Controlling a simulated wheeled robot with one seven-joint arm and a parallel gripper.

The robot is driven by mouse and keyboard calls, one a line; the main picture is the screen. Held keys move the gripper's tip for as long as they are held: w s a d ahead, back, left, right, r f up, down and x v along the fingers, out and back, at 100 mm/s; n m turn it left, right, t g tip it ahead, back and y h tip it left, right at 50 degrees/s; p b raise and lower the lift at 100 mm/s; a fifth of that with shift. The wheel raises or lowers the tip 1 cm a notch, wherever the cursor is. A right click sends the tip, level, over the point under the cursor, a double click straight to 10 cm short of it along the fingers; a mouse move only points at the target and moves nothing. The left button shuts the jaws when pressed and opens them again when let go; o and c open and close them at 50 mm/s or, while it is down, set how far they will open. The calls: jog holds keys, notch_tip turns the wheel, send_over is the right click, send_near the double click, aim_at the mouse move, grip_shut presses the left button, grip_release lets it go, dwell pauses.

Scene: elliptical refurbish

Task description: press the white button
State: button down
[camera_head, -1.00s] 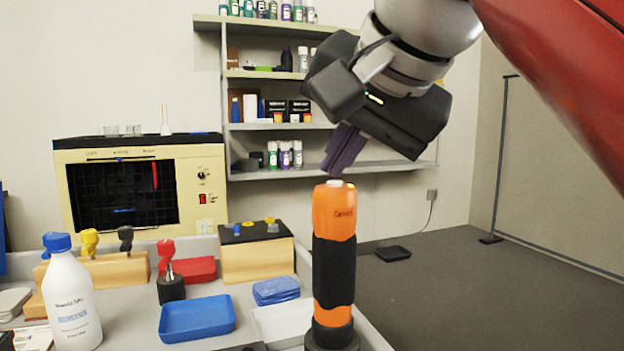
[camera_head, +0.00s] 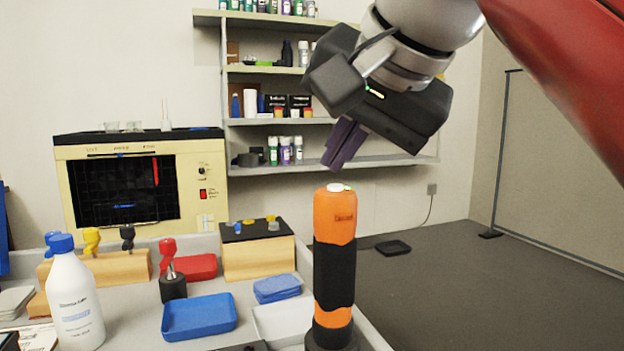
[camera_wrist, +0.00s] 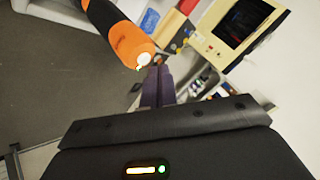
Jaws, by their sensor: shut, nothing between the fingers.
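The white button (camera_head: 336,187) sits on top of an upright orange and black cylinder (camera_head: 334,215) at the front right of the bench. The button also shows in the wrist view (camera_wrist: 144,59), at the end of the orange body (camera_wrist: 128,40). My gripper (camera_head: 334,163) has purple fingers that are shut and empty. In the head view the fingertips point down and left, just above the button with a small gap. In the wrist view the fingers (camera_wrist: 158,75) lie just beside the button, apart from it.
A blue tray (camera_head: 199,316), a white bottle (camera_head: 75,300) and a red-handled tool (camera_head: 170,270) stand on the bench to the left. A cream machine (camera_head: 140,180) is behind. Shelves (camera_head: 330,165) line the back wall. Floor right of the bench is mostly clear.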

aim_at(341, 192)
notch_tip(341, 192, up, 3)
jog(key=shift+f+p, duration=0.15)
jog(key=shift+p, duration=1)
jog(key=shift+r+b, duration=0.35)
jog(key=shift+r, duration=1.3)
